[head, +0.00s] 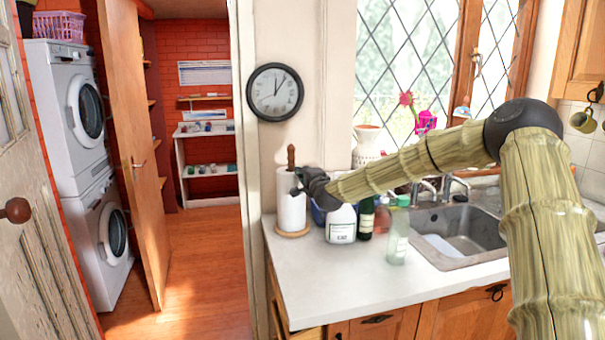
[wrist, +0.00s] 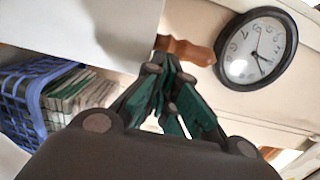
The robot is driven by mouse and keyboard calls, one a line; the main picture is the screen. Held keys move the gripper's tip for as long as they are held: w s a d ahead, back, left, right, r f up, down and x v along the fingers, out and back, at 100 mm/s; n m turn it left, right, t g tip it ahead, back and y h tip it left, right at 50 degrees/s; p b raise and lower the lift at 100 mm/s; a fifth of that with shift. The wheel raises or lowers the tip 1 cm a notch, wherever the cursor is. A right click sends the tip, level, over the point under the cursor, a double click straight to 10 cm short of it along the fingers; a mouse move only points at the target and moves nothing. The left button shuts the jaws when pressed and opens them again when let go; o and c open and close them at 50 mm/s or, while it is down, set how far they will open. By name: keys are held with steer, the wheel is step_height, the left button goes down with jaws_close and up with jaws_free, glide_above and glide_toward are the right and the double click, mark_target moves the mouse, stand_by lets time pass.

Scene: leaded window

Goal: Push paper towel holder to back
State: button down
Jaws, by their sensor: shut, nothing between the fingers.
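The paper towel holder (head: 291,215) stands near the left end of the counter, upright, with a white roll, a wooden base and a brown wooden knob on top. In the wrist view its white roll (wrist: 95,25) fills the upper left, with the knob (wrist: 190,50) beside it. My gripper (head: 297,191) is shut and empty, in front of the upper part of the roll. In the wrist view my gripper's closed fingertips (wrist: 160,68) appear at the roll's edge near the knob. I cannot tell whether they touch it.
A white-labelled bottle (head: 341,224), a dark bottle (head: 366,217) and a clear bottle (head: 396,238) stand right of the holder. A blue basket (wrist: 22,105) is close by. A clock (head: 275,92) hangs on the wall behind. The counter front (head: 310,265) is clear.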

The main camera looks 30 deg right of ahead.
steer(key=s+a+b, duration=0.1)
steer(key=s+b, duration=0.1)
steer(key=s, duration=0.7)
steer(key=shift+s+a, duration=0.2)
steer(key=shift+s, duration=0.05)
steer(key=shift+a, duration=0.1)
